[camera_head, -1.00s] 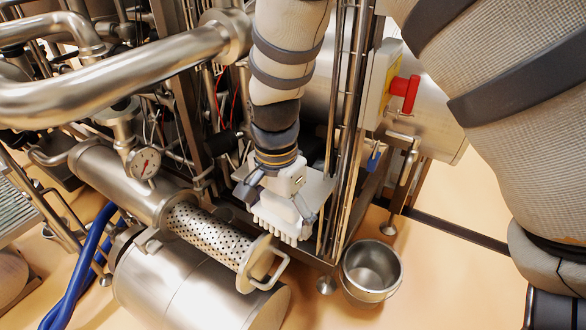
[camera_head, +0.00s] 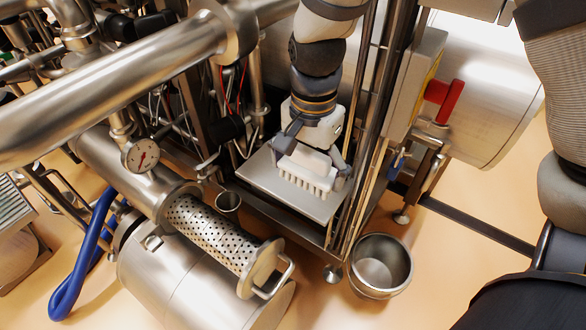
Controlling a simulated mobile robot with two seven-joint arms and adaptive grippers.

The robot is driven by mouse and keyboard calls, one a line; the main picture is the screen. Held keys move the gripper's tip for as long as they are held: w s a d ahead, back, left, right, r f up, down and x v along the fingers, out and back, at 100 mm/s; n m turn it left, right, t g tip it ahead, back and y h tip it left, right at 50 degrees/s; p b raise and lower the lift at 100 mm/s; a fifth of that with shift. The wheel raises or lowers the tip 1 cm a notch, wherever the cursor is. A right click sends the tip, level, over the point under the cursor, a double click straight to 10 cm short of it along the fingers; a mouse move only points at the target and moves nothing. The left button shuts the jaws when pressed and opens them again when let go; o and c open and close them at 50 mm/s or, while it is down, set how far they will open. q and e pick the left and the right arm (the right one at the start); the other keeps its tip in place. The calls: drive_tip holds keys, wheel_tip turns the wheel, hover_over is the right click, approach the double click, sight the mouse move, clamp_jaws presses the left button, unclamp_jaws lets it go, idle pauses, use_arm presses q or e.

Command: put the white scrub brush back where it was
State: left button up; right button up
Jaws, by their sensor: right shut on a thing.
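The white scrub brush (camera_head: 306,174) is in the head view, bristles facing down and toward me. My right gripper (camera_head: 313,160) is shut on it, with a dark finger on each side of the brush. The brush is over a flat steel shelf (camera_head: 262,180) inside the machine frame. I cannot tell whether the bristles touch the shelf. My left gripper is not in view.
A steel bowl (camera_head: 380,266) stands on the floor right of the shelf. A perforated cylinder (camera_head: 212,232) with a handle sticks out at left, beside a small steel cup (camera_head: 228,201). Upright posts border the shelf's right side. A red-handled switch (camera_head: 444,98) is farther right.

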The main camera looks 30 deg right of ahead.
drive_tip(key=w+d+f, duration=0.1)
drive_tip(key=w+f, duration=0.1)
drive_tip(key=w+d+f+b, duration=0.1)
drive_tip(key=w+f, duration=0.2)
drive_tip(key=w+f+b, duration=0.1)
drive_tip(key=w+f, duration=0.1)
drive_tip(key=w, duration=0.1)
drive_tip(key=shift+w+d+f, duration=0.15)
drive_tip(key=shift+d+f, duration=0.15)
drive_tip(key=shift+d, duration=0.1)
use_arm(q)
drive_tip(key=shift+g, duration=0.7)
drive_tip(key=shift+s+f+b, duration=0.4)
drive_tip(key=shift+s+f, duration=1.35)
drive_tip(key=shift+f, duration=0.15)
use_arm(e)
drive_tip(key=shift+w+f, duration=0.15)
drive_tip(key=shift+f, duration=0.7)
drive_tip(key=shift+w+f, duration=0.15)
drive_tip(key=shift+f, duration=0.7)
drive_tip(key=shift+f, duration=0.2)
drive_tip(key=o, duration=1)
